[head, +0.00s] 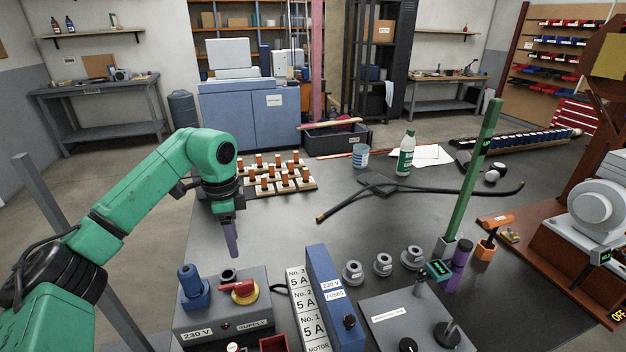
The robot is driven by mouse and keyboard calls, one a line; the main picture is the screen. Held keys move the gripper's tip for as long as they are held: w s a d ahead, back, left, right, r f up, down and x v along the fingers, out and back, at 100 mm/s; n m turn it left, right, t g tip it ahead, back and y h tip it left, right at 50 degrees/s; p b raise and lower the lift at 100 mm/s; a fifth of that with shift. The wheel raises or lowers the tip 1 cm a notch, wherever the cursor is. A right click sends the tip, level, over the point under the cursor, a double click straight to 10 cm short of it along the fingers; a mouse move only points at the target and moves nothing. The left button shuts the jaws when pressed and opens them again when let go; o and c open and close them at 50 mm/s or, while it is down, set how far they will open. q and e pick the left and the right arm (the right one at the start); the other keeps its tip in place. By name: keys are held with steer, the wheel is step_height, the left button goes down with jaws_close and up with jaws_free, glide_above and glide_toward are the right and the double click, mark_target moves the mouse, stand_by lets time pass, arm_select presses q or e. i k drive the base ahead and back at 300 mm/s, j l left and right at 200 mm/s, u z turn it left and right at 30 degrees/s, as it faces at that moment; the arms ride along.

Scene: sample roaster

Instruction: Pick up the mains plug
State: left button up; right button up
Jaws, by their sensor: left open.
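A blue plug-like piece (193,287), which I take to be the mains plug, stands upright at the left end of the grey 230 V supply box (223,323). I cannot tell whether it is seated in a socket. My left gripper (231,248) points down above and behind the box, apart from the blue piece and up to its right. It is open and shows nothing between its fingers, which appear edge-on. My right gripper is not in view.
A red-and-yellow switch (241,291) sits beside the blue piece. A blue fuse panel (328,300) stands to the right. Small wooden blocks with copper-coloured pieces (285,182) lie behind my gripper.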

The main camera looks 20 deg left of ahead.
mark_target(192, 284)
steer(key=k+l, duration=1.2)
steer(key=l, duration=0.15)
